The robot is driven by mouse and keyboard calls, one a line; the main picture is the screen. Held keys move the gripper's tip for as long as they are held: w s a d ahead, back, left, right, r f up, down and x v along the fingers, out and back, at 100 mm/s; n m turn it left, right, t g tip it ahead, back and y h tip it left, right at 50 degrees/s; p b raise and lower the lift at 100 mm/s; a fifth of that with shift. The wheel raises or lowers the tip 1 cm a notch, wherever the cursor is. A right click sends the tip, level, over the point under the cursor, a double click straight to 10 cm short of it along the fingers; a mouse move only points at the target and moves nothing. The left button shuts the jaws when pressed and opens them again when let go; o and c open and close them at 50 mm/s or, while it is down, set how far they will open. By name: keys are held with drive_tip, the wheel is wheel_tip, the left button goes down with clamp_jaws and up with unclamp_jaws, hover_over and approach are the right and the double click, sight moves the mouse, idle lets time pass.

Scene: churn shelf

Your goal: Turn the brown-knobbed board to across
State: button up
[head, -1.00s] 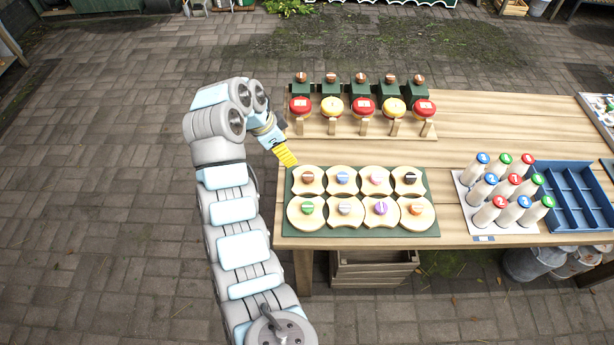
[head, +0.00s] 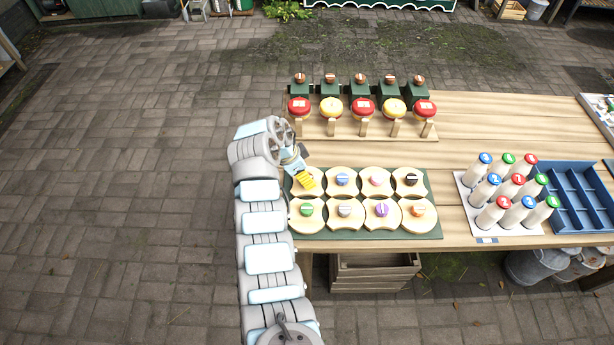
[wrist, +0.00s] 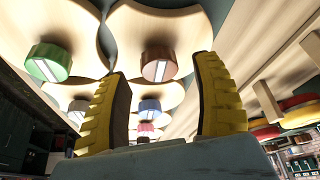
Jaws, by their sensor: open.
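The brown-knobbed board (wrist: 165,25) is a pale wooden disc with notched sides, at the back left of the green mat (head: 437,232). Its brown knob (wrist: 158,62) has a white line on top and shows between my finger pads in the wrist view. In the head view my gripper covers that knob and most of its board. My gripper (head: 311,184) is open, with its yellow fingers pointing down at this board. In the wrist view my gripper (wrist: 165,95) holds nothing. I cannot tell how far the fingertips are from the knob.
The green-knobbed board (head: 306,223) lies in front and the blue-knobbed board (head: 342,191) to the right, both close by. Several more boards fill the mat. Behind stands a rack (head: 340,134) with red and yellow discs. White bottles (head: 505,195) and a blue crate (head: 580,222) are at right.

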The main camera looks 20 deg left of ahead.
drive_tip(key=shift+x, duration=0.9)
clamp_jaws()
